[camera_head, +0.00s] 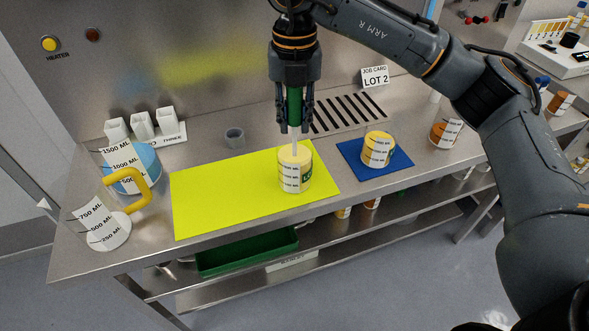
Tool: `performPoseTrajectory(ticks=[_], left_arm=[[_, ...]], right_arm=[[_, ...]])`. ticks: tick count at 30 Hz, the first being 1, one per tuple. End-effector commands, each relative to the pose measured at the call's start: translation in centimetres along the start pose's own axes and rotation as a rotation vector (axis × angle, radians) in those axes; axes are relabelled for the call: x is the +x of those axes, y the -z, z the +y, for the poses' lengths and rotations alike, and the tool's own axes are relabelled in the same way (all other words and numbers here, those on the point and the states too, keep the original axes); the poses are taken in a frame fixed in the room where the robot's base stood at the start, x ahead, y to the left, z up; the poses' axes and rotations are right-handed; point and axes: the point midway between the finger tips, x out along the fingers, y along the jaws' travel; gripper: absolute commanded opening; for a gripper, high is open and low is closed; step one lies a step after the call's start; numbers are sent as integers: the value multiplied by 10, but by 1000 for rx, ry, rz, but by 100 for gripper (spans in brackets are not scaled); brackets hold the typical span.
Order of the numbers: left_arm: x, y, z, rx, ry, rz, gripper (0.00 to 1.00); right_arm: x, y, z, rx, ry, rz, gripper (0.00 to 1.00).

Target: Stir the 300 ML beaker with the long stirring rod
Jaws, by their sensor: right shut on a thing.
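My right gripper (294,127) points straight down from above the bench, shut on the green handle of the stirring rod (294,106). The rod's pale shaft runs down from the fingers to the top of a beaker (291,179) with pale yellow contents. Its lower tip is not distinguishable, so I cannot tell how deep it reaches. This beaker stands upright on the yellow mat (215,195) and has a white graduated label, too small to read surely. A similar beaker (376,152) with orange-yellow contents stands on the blue mat (402,164). My left gripper is not in view.
At the left stand a large jug (124,165) with a yellow handle and a smaller graduated vessel (105,228). A slotted vent (345,113) and job card (375,77) are at the back. The yellow mat's left part is clear.

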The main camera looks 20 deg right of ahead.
Motion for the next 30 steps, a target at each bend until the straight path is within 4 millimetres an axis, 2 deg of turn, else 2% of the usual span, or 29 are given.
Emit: performPoseTrajectory(ticks=[8, 30], left_arm=[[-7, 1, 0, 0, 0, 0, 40], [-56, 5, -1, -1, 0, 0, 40]], right_arm=[[-10, 0, 0, 0, -1, -1, 0], [-84, 0, 0, 0, 0, -1, 0]])
